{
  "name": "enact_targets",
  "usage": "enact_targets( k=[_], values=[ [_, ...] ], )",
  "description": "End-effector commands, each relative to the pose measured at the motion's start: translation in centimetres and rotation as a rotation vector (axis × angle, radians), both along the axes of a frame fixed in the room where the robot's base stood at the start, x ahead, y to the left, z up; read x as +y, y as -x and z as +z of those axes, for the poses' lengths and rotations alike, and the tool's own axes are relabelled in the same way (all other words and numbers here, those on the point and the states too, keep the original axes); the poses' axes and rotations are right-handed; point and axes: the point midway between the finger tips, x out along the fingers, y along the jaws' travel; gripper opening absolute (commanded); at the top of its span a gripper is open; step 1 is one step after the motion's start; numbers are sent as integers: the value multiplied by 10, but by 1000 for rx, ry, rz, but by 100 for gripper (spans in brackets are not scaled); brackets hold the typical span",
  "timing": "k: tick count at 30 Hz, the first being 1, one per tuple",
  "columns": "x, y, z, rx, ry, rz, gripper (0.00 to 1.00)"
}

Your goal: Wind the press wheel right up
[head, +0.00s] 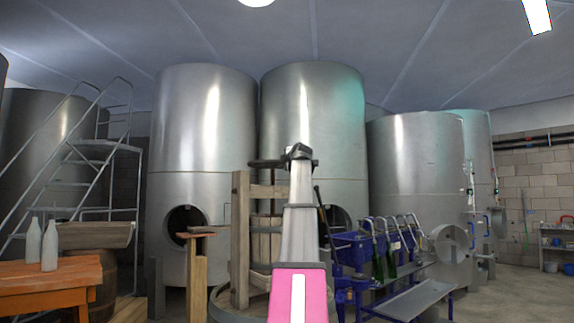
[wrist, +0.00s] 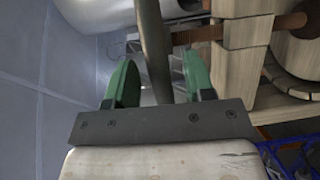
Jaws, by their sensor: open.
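The press wheel (head: 264,163) is a dark, flat wheel seen nearly edge-on at the top of the wooden press (head: 240,225). My gripper (head: 299,152) is at the wheel's right side in the head view and hides that part of it. In the wrist view the wheel (wrist: 151,38) shows as a dark bar running down between the two green fingers of my gripper (wrist: 158,65). The fingers are open, with a gap visible on each side of the bar. A reddish-brown threaded screw (wrist: 207,33) runs from behind the wheel into the pale wooden beam (wrist: 240,45).
A blue bottling stand (head: 355,243) with green bottles (head: 378,264) is right of the press. An orange table (head: 40,283) with two pale bottles stands at the left. Large steel tanks (head: 205,120) rise behind. Some floor is clear at the far right.

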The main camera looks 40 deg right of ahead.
Motion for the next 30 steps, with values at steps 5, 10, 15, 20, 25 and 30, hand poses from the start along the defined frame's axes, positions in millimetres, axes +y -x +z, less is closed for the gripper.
enact_targets(
  k=[5, 10, 15, 20, 25, 30],
  values=[
    [10, 30, -1, 0, 0, -1, 49],
    [20, 62, 1, 0, -1, -1, 49],
    [26, 84, 3, 1, -1, -1, 49],
    [27, 90, 5, 3, -2, 0, 49],
    [27, 89, 5, 3, -2, 0, 49],
    [27, 89, 5, 3, -2, 0, 49]
  ],
)
